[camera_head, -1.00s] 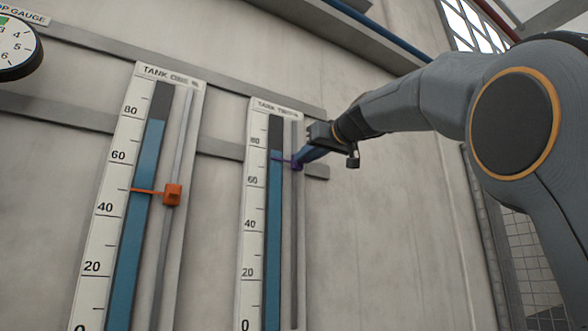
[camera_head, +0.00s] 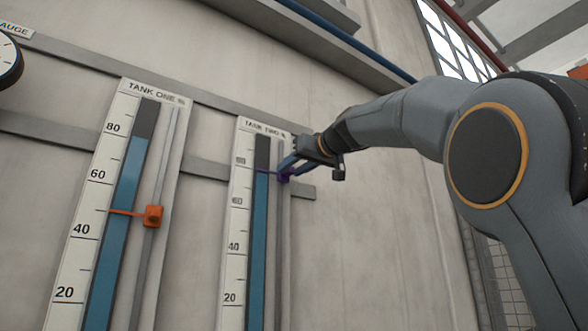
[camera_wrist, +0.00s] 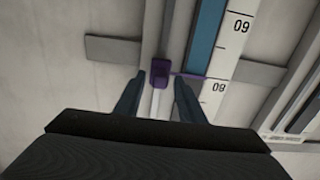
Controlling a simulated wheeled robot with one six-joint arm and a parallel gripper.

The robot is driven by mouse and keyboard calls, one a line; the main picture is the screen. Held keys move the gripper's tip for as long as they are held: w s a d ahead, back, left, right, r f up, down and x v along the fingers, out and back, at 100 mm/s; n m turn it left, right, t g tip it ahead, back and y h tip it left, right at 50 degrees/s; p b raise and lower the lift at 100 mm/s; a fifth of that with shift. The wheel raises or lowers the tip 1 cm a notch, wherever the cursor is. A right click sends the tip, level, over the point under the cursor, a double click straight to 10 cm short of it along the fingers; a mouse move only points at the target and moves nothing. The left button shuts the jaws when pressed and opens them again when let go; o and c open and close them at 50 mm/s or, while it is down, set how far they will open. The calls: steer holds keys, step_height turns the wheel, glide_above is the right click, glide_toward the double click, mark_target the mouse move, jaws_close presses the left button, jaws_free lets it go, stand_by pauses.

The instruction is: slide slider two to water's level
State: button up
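Slider two is the purple block (camera_head: 283,177) on the rail of the Tank Two gauge (camera_head: 233,215). It also shows in the wrist view (camera_wrist: 160,73), where the gauge is upside down. Its thin purple pointer crosses the blue water column (camera_head: 259,240) between 60 and 80, nearer 80. The pointer lies at or very close to the water's top edge; a small gap is hard to judge. My gripper (camera_head: 288,167) is at the slider. In the wrist view its fingertips (camera_wrist: 159,77) stand apart on either side of the purple block, with narrow gaps showing.
The Tank One gauge (camera_head: 95,215) with its orange slider (camera_head: 153,216) is to the left. A round dial (camera_head: 8,62) is at the far left edge. Grey horizontal rails (camera_head: 205,169) run behind the gauges. Bare wall lies right of Tank Two.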

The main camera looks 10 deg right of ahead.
steer(key=shift+s, duration=0.15)
steer(key=b+v, duration=0.4)
steer(key=v, duration=0.3)
steer(key=shift+s+d, duration=0.2)
stand_by(0.4)
